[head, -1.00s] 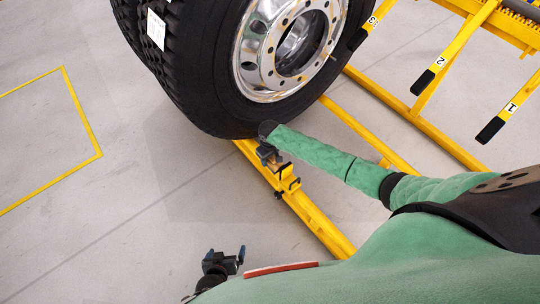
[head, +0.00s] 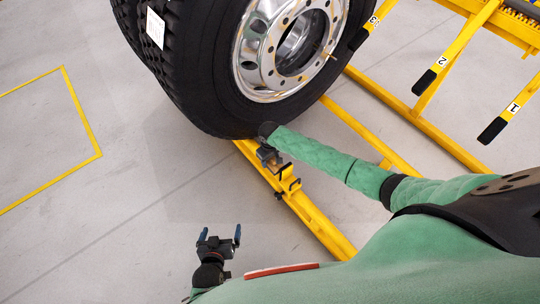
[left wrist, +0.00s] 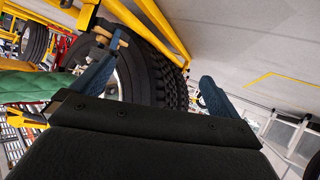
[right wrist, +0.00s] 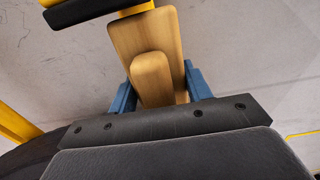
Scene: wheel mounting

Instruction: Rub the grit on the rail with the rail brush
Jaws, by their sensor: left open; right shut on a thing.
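The yellow rail (head: 318,222) runs along the floor from under the wheel toward the bottom right in the head view. My right gripper (head: 268,158) is low over the rail's near section, beside the tire. In the right wrist view, my right gripper (right wrist: 160,95) is shut on the wooden rail brush (right wrist: 172,40). The bristles are hidden, and I cannot tell whether the brush touches the rail. I cannot make out the grit. My left gripper (head: 220,238) is open and empty, left of the rail; its spread fingers also show in the left wrist view (left wrist: 155,80).
A large black tire (head: 190,75) with a chrome rim (head: 262,60) stands at the rail's far end. Yellow, black-tipped numbered bars (head: 490,130) are at the right. A small yellow bracket (head: 290,185) rises from the rail. The grey floor at left is clear.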

